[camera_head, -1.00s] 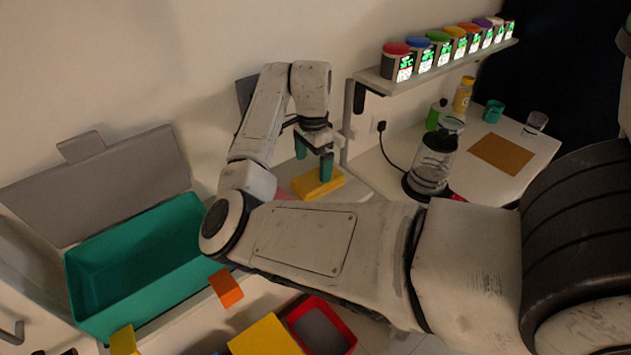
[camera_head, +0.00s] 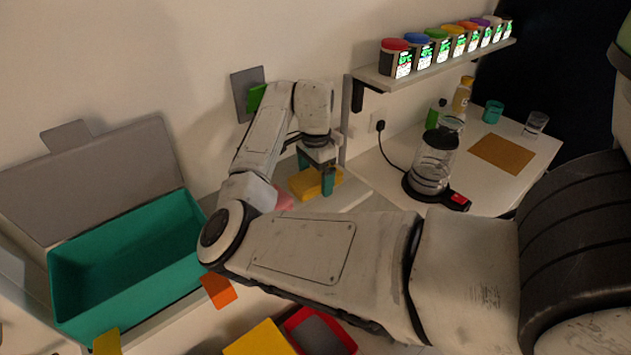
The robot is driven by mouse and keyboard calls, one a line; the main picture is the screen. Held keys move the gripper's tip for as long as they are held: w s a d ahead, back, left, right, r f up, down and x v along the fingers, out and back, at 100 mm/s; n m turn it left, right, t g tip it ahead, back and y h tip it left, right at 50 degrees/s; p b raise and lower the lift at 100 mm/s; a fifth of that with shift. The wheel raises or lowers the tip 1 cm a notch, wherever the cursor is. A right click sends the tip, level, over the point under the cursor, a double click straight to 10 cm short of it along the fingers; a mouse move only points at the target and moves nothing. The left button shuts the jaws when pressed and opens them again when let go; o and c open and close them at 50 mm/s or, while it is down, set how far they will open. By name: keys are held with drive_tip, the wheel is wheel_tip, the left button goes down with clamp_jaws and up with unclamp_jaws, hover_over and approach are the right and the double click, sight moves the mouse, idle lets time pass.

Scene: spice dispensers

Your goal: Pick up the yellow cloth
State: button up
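The yellow cloth (camera_head: 305,185) lies as a thick folded block on the white counter, below the small shelf's left end. My gripper (camera_head: 316,172) points down over it with its two teal fingers apart. One finger is at the cloth's far side and the other is at its near right side. The gripper is open; whether either finger touches the cloth I cannot tell. My forearm hides part of the counter in front.
A pink item (camera_head: 283,196) lies left of the cloth. A coffee maker (camera_head: 432,165) stands to the right, with spice dispensers (camera_head: 438,45) on the shelf above. An open teal box (camera_head: 130,270) is at left. A brown mat (camera_head: 503,153) lies on the right counter.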

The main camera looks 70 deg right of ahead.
drive_tip(key=c, duration=0.8)
drive_tip(key=shift+r, duration=0.1)
